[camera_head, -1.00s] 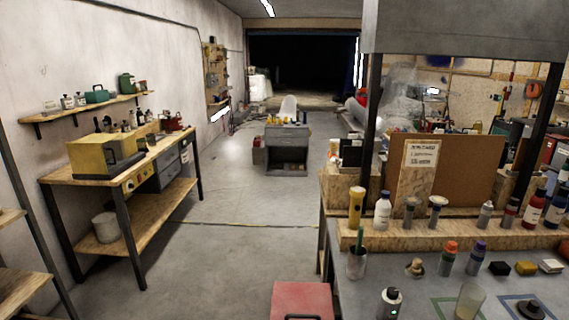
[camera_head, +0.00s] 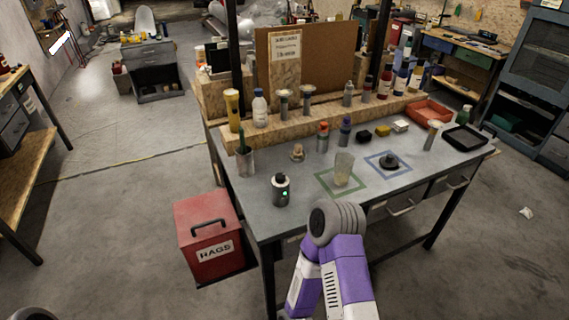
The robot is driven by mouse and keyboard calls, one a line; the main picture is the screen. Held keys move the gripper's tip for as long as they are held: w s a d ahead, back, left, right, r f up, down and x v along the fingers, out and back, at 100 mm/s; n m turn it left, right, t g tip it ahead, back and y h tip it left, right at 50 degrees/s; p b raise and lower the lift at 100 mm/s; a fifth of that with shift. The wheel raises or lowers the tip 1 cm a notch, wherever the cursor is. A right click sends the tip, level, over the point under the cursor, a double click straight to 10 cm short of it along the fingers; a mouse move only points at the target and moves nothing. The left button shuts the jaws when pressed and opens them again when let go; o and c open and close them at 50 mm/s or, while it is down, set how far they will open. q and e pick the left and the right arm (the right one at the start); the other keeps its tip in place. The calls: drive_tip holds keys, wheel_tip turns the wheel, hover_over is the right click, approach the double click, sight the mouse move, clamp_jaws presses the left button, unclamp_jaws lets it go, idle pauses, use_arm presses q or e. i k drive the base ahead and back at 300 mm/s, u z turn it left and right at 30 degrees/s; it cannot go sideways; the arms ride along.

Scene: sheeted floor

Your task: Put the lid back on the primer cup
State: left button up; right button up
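A translucent, beige-tinted cup (camera_head: 343,170) stands upright and open inside a green square outline on the grey workbench (camera_head: 300,210). A dark round lid with a knob on top (camera_head: 389,161) lies inside a blue square outline to the right of the cup, apart from it. A purple arm of mine with a grey ringed joint rises from the bottom in front of the bench. No fingers of either gripper show in the head view.
A black cylinder with a green light (camera_head: 281,190), a cup holding a green-handled tool (camera_head: 245,160) and a small knobbed piece (camera_head: 298,152) stand left of the cup. Bottles line the back ledge. A black tray (camera_head: 465,138) is at right. A red bin (camera_head: 208,235) stands on the floor left.

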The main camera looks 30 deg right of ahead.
sight(344, 162)
drive_tip(key=z, duration=1.4)
